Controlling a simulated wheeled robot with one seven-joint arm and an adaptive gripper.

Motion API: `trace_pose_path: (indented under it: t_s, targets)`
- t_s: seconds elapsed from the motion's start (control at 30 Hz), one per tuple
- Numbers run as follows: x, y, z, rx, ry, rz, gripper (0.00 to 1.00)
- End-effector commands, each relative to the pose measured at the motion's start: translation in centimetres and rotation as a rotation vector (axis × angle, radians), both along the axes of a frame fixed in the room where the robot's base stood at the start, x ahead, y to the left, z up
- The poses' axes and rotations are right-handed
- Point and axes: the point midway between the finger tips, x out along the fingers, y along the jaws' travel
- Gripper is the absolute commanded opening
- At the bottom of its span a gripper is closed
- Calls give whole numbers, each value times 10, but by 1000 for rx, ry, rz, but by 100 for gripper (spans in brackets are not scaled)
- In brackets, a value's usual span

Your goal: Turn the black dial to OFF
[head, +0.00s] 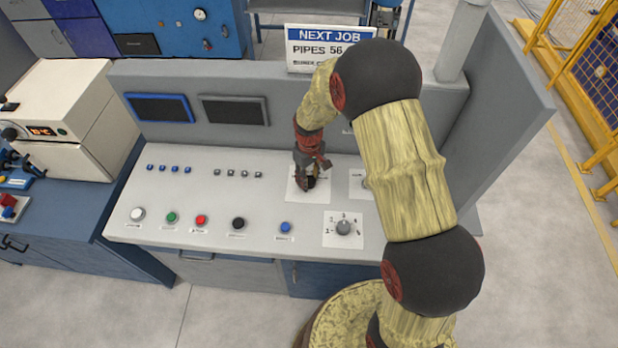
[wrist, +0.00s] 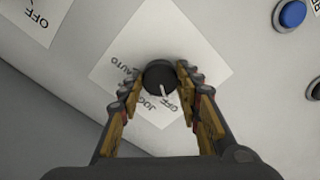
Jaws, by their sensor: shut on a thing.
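The black dial (wrist: 158,76) sits on a white label plate (wrist: 118,50) marked AUTO, JOG and OFF. Its pale pointer mark aims down and slightly right in the wrist view, toward the JOG and OFF lettering, closer to OFF; I cannot tell its exact setting. My gripper (wrist: 161,77) has one finger on either side of the dial and is shut on it. In the head view, my gripper (head: 310,178) reaches down to the dial (head: 311,183) on the console, partly hiding it and its label.
The sloped grey console (head: 260,200) carries a grey selector knob (head: 343,227), a blue button (head: 285,227), a black button (head: 238,223) and a red button (head: 201,220). Another OFF plate (wrist: 28,18) lies nearby. A raised panel (head: 290,120) stands behind.

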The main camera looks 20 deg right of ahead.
Motion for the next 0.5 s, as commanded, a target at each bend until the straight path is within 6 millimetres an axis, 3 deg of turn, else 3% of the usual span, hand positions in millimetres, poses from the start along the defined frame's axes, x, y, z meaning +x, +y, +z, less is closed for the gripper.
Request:
trace_pose_path:
  t_s: [0.27,0.3,0.5]
  targets:
    - [1,0,0,-1,-1,2,9]
    - [1,0,0,-1,-1,2,36]
    - [0,0,0,-1,0,1,48]
